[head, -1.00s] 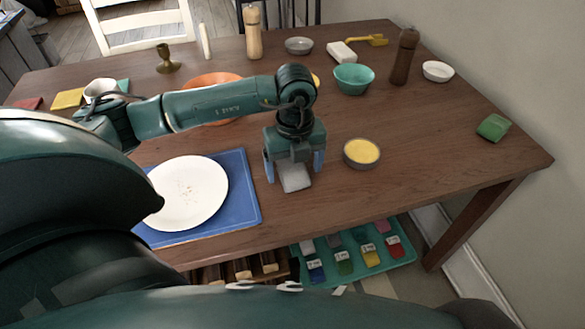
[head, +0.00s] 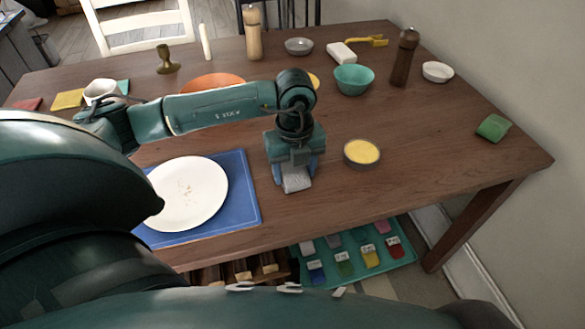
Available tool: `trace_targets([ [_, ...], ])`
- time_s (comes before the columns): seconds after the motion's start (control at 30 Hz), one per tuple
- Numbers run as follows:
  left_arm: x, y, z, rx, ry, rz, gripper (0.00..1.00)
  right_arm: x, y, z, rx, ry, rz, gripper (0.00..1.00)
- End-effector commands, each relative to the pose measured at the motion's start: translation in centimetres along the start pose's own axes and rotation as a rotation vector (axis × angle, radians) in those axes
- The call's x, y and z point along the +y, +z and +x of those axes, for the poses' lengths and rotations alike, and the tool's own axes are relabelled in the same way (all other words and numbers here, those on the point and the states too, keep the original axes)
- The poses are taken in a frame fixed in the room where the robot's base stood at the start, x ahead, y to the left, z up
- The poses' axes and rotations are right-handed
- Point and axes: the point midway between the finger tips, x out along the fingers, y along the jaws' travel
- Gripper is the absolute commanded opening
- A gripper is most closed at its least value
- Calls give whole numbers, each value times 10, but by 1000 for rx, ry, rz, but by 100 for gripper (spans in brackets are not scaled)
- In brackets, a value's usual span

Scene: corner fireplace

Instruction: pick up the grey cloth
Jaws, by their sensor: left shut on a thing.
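The grey cloth (head: 297,184) is a small light-grey folded piece on the brown table, between the blue placemat and a bowl of yellow food. My left gripper (head: 296,174) points down over it, with its fingers closed in on the cloth's two sides. The cloth's far part is hidden under the gripper. I cannot tell whether it is clear of the table. My right gripper is out of the picture.
A white plate with crumbs (head: 188,194) lies on the blue placemat (head: 246,207) to the left. The bowl of yellow food (head: 361,153) stands close on the right. A green bowl (head: 353,80) and a dark pepper mill (head: 404,58) stand farther back. The table's right side is mostly clear.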

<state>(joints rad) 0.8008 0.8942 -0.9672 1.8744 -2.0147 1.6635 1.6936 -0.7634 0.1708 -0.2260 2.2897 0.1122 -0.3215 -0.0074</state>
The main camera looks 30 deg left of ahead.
Motion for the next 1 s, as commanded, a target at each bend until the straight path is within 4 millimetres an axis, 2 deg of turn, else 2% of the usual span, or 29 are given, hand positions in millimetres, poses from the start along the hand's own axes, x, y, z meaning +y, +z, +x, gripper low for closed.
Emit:
trace_targets([
  [0.17, 0, 0, -3, -1, -1, 0, 34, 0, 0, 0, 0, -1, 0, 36],
  [0.27, 0, 1, -13, -2, -2, -1, 34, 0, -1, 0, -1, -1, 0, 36],
  [0.5, -1, 1, -62, -3, -4, 0, 34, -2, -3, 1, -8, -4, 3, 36],
  [0.7, -1, 0, -92, -2, -3, 0, 34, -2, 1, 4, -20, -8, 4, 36],
  [1.0, 0, 0, -101, 0, 0, 0, 34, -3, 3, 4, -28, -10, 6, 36],
])
